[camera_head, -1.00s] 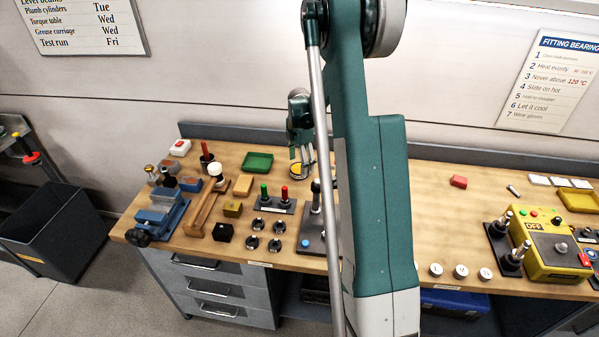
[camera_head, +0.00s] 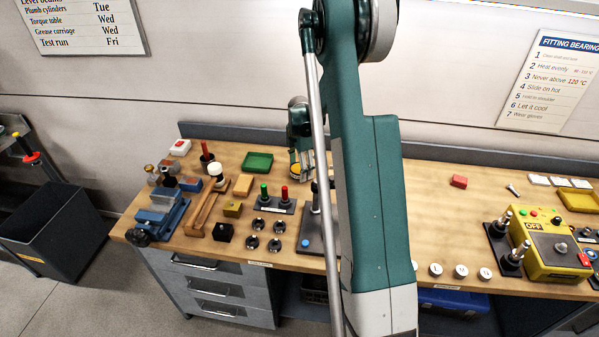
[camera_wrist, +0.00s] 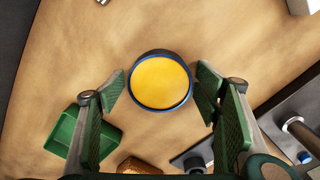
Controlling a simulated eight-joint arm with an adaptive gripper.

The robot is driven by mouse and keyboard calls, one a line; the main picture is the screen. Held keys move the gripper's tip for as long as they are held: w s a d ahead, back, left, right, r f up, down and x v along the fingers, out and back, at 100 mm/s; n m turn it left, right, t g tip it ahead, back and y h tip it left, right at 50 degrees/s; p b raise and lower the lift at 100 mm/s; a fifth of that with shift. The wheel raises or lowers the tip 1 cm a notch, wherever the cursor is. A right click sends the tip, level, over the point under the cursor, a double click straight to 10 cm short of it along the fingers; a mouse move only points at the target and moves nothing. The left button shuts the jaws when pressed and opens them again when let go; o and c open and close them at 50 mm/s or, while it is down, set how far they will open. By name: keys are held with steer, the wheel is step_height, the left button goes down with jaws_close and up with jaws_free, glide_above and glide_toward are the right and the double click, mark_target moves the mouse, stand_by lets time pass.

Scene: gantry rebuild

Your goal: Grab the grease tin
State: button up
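The grease tin (camera_wrist: 160,82) is a round tin with a dark blue rim and a yellow top. In the wrist view it stands upright on the wooden bench, centred between and just beyond my gripper's fingers. My gripper (camera_wrist: 163,98) is open, with one green ribbed pad on each side and gaps between the pads and the tin. In the head view the tin (camera_head: 295,169) shows as a small yellow patch, mostly hidden by my gripper (camera_head: 302,168), which is at the back of the bench.
A green tray (camera_head: 257,162) lies left of the tin; it also shows in the wrist view (camera_wrist: 112,140). A stand with green and red knobs (camera_head: 274,207) is in front. A grey plate with levers (camera_head: 313,238) stands nearer the front edge. Bare wood surrounds the tin.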

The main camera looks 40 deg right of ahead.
mark_target(299, 168)
steer(key=c, duration=0.8)
steer(key=shift+r, duration=0.15)
steer(key=shift+r, duration=4.85)
